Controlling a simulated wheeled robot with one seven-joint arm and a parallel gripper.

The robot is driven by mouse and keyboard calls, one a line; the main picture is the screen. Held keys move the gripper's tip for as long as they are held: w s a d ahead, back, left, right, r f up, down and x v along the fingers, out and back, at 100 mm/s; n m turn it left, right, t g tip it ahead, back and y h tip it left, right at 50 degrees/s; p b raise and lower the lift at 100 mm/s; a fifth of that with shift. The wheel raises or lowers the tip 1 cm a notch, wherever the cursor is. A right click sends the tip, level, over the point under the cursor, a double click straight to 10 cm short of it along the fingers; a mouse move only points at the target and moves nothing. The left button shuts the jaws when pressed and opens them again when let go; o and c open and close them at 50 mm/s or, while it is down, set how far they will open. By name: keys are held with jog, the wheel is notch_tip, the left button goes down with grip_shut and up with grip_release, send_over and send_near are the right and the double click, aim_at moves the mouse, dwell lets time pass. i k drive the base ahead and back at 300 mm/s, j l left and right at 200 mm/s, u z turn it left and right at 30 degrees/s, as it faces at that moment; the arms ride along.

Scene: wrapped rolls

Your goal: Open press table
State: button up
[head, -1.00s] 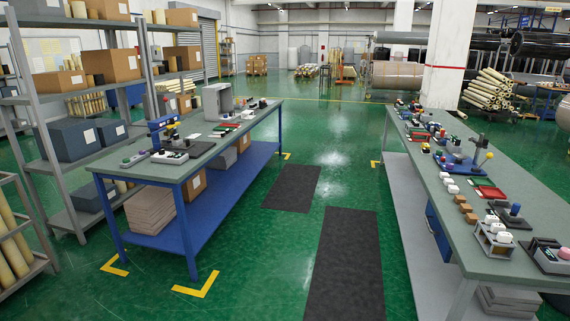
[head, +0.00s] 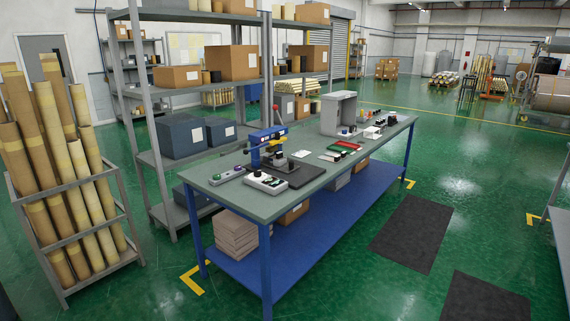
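The blue-legged table (head: 236,197) with a grey-green top stands in the middle of the head view. A blue press (head: 258,145) with a red-knobbed lever stands near its left end. A white control box (head: 265,183) and a black plate (head: 308,176) lie in front of and beside the press. A grey open-sided housing (head: 338,113) stands toward the far end, with red and green trays (head: 343,149) before it. My gripper is not in view.
A grey shelf rack (head: 151,120) with boxes stands behind the table. A rack of wrapped rolls (head: 62,180) is at the left. Dark floor mats (head: 412,232) lie on green floor to the right.

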aim_at(283, 165)
jog(key=i+z, duration=0.2)
jog(key=i, duration=0.45)
jog(key=i+z, duration=0.25)
jog(key=i, duration=0.35)
jog(key=i+j+z, duration=0.2)
jog(key=i, duration=0.45)
jog(key=i+u, duration=0.25)
jog(key=i, duration=0.2)
jog(key=i+l+u, duration=0.25)
jog(key=i, duration=0.15)
jog(key=i+u, duration=0.15)
jog(key=u, duration=0.3)
jog(key=i+u, duration=0.1)
jog(key=u, duration=0.35)
jog(key=i+l+u, duration=0.15)
jog(key=u, duration=0.3)
jog(key=i+l+u, duration=0.1)
jog(key=u, duration=0.35)
jog(key=i+l+u, duration=0.15)
jog(key=u, duration=0.15)
jog(key=i+l+u, duration=0.15)
jog(key=u, duration=0.2)
